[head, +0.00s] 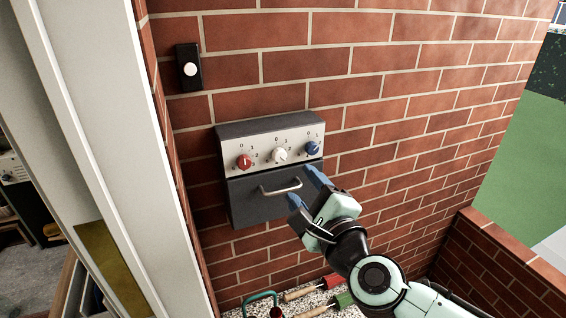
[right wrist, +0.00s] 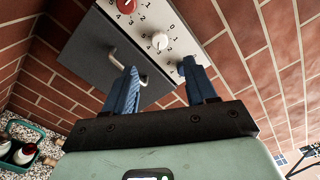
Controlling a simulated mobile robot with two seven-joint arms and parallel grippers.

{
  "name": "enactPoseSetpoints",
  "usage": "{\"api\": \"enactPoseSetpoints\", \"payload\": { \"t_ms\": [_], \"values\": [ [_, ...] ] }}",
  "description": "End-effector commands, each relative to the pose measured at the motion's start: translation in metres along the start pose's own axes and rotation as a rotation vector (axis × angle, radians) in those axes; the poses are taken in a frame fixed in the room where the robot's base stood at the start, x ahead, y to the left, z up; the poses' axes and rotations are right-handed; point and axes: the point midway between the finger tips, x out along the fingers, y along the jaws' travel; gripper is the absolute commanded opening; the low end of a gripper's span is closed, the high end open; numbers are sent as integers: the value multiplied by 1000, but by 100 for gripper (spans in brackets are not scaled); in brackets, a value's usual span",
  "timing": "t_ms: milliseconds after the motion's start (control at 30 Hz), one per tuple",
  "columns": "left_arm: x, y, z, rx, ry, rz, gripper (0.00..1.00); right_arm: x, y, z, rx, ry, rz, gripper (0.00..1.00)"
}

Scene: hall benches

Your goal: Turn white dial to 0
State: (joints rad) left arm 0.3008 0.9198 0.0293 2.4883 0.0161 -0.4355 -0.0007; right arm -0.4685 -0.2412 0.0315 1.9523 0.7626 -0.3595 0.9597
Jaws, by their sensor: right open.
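The white dial (head: 279,155) is the middle of three dials on a pale panel of a dark grey wall box (head: 262,203). Numbers ring it, with 0 at the top in the head view; its pointer is too small to read. In the right wrist view the white dial (right wrist: 160,40) lies beyond the fingertips, roughly between them. My right gripper (head: 306,187) is open and empty, below and to the right of the white dial, near the box's handle, and apart from the dial. In the right wrist view its two blue fingers (right wrist: 159,70) are spread. My left gripper is not in view.
A red dial (head: 244,162) sits left of the white one and a blue dial (head: 312,148) right. A bar handle (head: 281,187) sticks out below. A black switch (head: 189,68) is on the brick wall. Below are a green-handled carrier (head: 260,297) and tools.

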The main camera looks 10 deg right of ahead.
Motion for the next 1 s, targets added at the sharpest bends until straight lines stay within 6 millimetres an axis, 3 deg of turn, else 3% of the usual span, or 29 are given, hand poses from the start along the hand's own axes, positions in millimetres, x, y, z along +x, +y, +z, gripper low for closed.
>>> {"api": "enactPoseSetpoints", "payload": {
  "t_ms": [200,400,600,900,933,1000],
  "values": [
    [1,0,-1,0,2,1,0,50,2,0,-3,-1,3,56],
    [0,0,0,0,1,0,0,84,2,0,-3,0,3,56],
    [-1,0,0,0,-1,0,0,101,1,0,-4,0,1,56],
    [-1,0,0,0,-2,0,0,103,1,0,-3,0,1,56],
    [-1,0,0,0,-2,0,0,103,1,0,-3,0,1,53],
    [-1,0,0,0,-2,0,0,103,1,0,-3,0,1,30]
  ]
}}
